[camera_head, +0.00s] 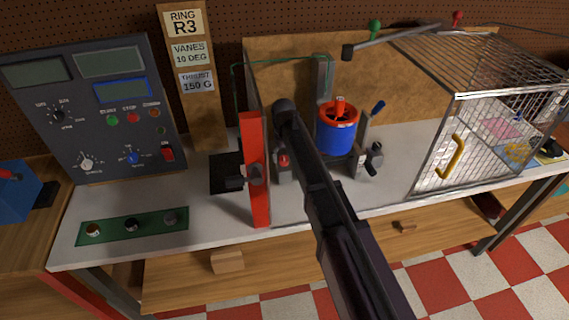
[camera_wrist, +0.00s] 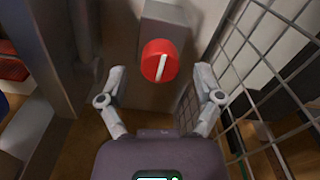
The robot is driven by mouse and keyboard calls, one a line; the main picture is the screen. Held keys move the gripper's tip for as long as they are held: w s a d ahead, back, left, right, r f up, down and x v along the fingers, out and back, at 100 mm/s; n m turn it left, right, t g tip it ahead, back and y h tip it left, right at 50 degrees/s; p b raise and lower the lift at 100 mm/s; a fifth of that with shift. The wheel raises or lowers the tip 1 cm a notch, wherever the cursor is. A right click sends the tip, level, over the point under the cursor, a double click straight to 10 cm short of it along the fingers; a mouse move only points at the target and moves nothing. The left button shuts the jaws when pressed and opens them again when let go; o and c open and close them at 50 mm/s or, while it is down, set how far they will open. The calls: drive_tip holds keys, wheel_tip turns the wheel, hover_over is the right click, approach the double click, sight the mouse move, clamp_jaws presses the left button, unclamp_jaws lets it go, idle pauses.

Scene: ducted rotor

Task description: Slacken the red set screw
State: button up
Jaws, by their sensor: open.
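The red set screw (camera_wrist: 162,60) shows in the wrist view as a round red head with a pale bar across it, on the face of a grey block (camera_wrist: 165,25). My gripper (camera_wrist: 159,76) is open, with one finger on each side of the screw head. Both fingers look clear of the screw, and nothing is held. In the head view, a small red head (camera_head: 284,160) shows on a grey block left of the blue ducted rotor (camera_head: 337,135). My arm crosses in front there, and I cannot make out the gripper's fingers.
A wire cage (camera_head: 480,125) with a yellow handle stands on the right of the bench. A red upright bar (camera_head: 254,170) stands left of the rotor. A control panel (camera_head: 95,105) is at the left. Wire mesh (camera_wrist: 265,65) is close to the right finger in the wrist view.

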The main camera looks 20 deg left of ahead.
drive_tip(key=shift+f+b, duration=0.5)
drive_tip(key=shift+f, duration=0.25)
drive_tip(key=c, duration=1.2)
